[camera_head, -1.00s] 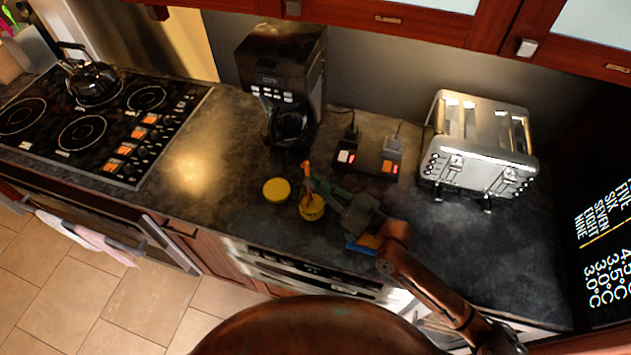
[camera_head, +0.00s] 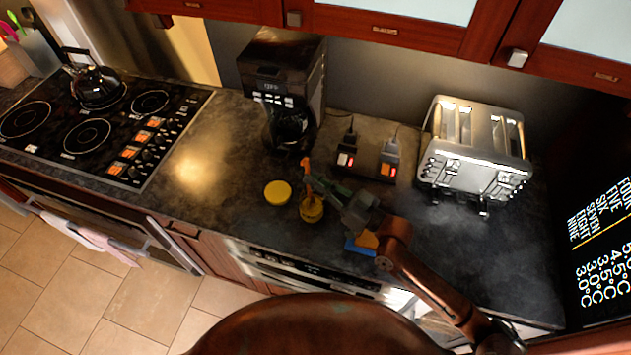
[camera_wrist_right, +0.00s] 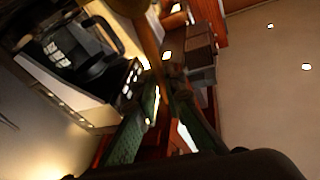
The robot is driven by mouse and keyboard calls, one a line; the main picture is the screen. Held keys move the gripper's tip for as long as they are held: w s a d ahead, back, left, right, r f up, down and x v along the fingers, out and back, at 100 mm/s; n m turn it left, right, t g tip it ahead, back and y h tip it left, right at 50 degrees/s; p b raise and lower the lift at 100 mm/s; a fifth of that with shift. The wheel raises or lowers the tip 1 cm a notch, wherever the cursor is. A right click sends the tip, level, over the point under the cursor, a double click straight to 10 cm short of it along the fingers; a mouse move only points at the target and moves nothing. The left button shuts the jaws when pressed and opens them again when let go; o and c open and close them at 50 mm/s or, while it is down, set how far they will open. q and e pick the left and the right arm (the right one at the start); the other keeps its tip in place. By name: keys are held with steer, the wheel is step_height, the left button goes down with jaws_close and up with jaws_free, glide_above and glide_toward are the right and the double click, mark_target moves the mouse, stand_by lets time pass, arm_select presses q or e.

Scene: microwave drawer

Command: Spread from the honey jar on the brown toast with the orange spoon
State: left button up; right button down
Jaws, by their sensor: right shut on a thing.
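The orange spoon (camera_head: 307,178) stands nearly upright at the jar, its top end showing. My right gripper (camera_head: 328,192) is shut on the spoon, with green fingers that also show in the wrist view (camera_wrist_right: 167,88). The honey jar (camera_head: 311,211) is yellow and stands on the dark counter just below the spoon; the spoon's lower end is hidden, so I cannot tell how deep it sits. The brown toast (camera_head: 366,239) lies to the right of the jar, near the counter's front edge, on something blue (camera_head: 354,248), partly covered by my arm. My left gripper is out of view.
A round yellow lid (camera_head: 277,193) lies left of the jar. A black coffee maker (camera_head: 283,85) stands behind, with a power strip (camera_head: 365,163) and a silver toaster (camera_head: 475,150) to the right. A stove (camera_head: 100,125) is at left. The counter between stove and lid is clear.

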steer(key=shift+r+p, duration=1.55)
steer(key=shift+r, duration=0.5)
steer(key=shift+r, duration=0.1)
step_height(320, 180, up, 6)
steer(key=p, duration=0.5)
glide_above(303, 162)
steer(key=r+v, duration=0.1)
steer(key=v, duration=0.3)
steer(key=shift+a+f, duration=0.15)
steer(key=shift+f, duration=0.05)
